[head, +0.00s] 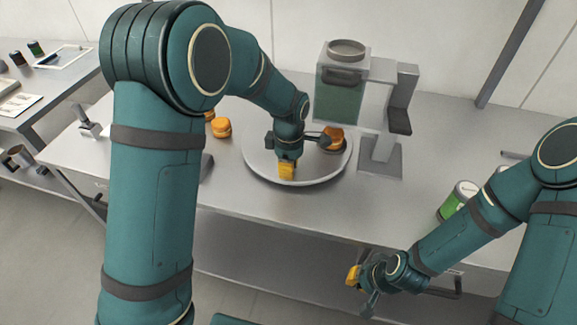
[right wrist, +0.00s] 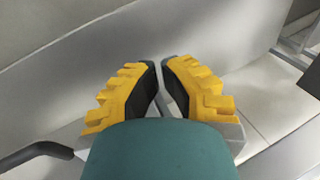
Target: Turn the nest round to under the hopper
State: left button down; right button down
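The hopper (head: 340,100) is a green see-through box with a grey round top, held on a grey stand at the back. A round grey turntable (head: 256,172) lies on the table, left of and in front of the stand. An orange round (head: 334,134) sits in a dark nest (head: 333,148) near its right edge, to the front left of the hopper stand. My left gripper (head: 287,170) points down over the turntable's front; its yellow fingertips overlap, hiding any gap. My right gripper (head: 354,275) is in front of the table edge; the right wrist view shows its fingertips (right wrist: 160,65) together and empty.
Orange rounds (head: 221,128) stand left of the turntable, partly behind my left arm. A side table (head: 40,105) at the left holds small items. The table front between the turntable and can is clear.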

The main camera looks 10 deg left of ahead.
pick_arm(q)
jog(key=c, duration=0.9)
grip_release()
jog(key=shift+d+f, duration=0.1)
jog(key=shift+d, duration=0.05)
jog(key=shift+o, duration=0.2)
jog(key=shift+r, duration=0.6)
notch_tip(320, 180, up, 11)
jog(key=shift+f, duration=0.1)
jog(key=shift+s, duration=0.1)
